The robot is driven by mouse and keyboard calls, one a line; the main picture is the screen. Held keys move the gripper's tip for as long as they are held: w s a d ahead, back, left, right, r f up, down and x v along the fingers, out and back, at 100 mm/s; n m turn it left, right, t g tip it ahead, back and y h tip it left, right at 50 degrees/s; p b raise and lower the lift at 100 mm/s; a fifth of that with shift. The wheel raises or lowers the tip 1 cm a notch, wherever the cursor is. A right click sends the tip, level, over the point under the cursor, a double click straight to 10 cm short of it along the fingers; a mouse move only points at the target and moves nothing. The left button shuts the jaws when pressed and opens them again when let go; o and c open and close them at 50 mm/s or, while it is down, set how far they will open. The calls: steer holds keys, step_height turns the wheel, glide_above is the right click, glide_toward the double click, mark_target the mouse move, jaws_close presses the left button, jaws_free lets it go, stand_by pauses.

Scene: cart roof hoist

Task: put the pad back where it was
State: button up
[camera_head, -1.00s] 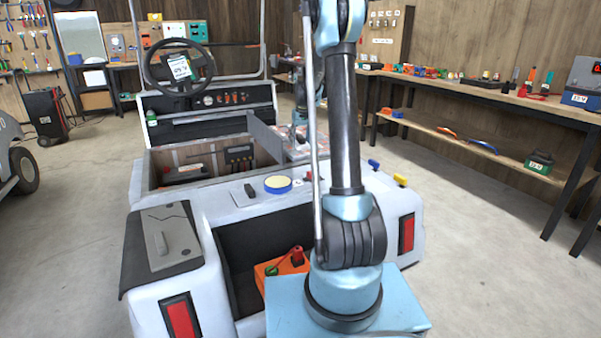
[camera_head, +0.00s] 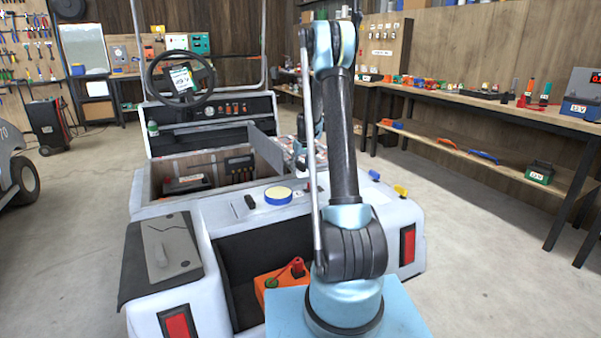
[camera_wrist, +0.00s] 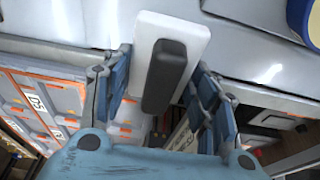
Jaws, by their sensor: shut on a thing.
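In the wrist view, a pale rectangular pad (camera_wrist: 190,27) with a raised dark block (camera_wrist: 166,76) along its middle sits between my fingers. My gripper (camera_wrist: 160,68) is shut on it, a fingertip at each long side. The pad is seen against the cart's pale deck (camera_wrist: 255,62); I cannot tell whether it touches the deck. In the head view my arm mostly hides the gripper and the pad.
A round blue tin with a yellow top (camera_head: 278,195) stands on the cart deck; it also shows in the wrist view (camera_wrist: 306,20). An open compartment (camera_head: 205,178) lies beyond. A workbench (camera_head: 470,96) runs along the right.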

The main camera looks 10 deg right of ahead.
steer(key=shift+f, duration=0.55)
steer(key=shift+f, duration=0.6)
steer(key=o, duration=1)
steer(key=shift+o, duration=0.2)
steer(key=shift+r, duration=0.15)
